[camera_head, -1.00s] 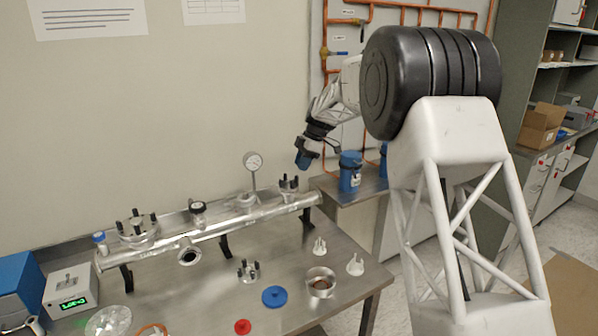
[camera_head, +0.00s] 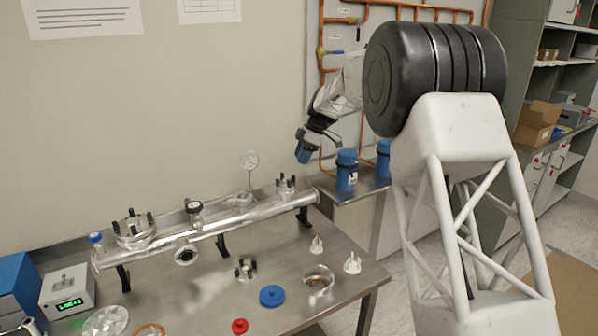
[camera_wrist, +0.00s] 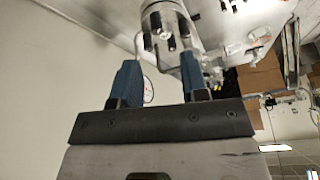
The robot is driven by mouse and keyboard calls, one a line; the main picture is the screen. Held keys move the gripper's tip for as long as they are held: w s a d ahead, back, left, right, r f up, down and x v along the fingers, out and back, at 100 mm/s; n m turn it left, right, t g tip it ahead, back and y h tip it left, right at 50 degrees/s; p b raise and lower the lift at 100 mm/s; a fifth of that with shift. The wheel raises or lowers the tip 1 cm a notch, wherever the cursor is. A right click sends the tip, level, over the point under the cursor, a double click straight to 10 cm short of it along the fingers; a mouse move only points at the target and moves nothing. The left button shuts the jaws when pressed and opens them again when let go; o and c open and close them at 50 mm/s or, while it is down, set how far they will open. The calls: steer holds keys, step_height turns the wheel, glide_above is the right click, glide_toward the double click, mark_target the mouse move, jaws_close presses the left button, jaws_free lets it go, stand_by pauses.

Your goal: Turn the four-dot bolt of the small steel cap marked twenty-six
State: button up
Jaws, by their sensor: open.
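A small steel cap with several black bolts (camera_head: 286,183) sits on top of the right end of the steel pipe (camera_head: 232,217). A capped port with dark bolts also shows at the top of the wrist view (camera_wrist: 168,28), beyond the fingertips. I cannot read any number or count dots on the bolts. A loose steel piece with black bolts (camera_head: 245,268) stands on the table. My gripper (camera_head: 303,154) is in the air above and slightly right of the pipe's right-end cap, apart from it. In the wrist view its two blue fingers (camera_wrist: 159,62) are apart with nothing between them.
A larger bolted flange (camera_head: 134,232) is at the pipe's left end. A gauge (camera_head: 249,160) stands left of the right-end cap. Blue containers (camera_head: 346,170) stand right of my gripper. A blue disc (camera_head: 272,296) and a red disc (camera_head: 240,325) lie on the table.

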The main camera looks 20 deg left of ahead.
steer(key=s+f+m+y, duration=0.1)
steer(key=f+m, duration=0.1)
steer(key=m, duration=0.2)
steer(key=n+t+y, duration=0.2)
steer(key=n+y, duration=1.1)
steer(key=n, duration=2.2)
glide_toward(293, 178)
steer(key=shift+w+a+r, duration=0.3)
steer(key=shift+w+a, duration=0.05)
steer(key=shift+w, duration=0.1)
steer(key=shift+a, duration=0.1)
steer(key=shift+s+a, duration=0.2)
steer(key=shift+a, duration=3.6)
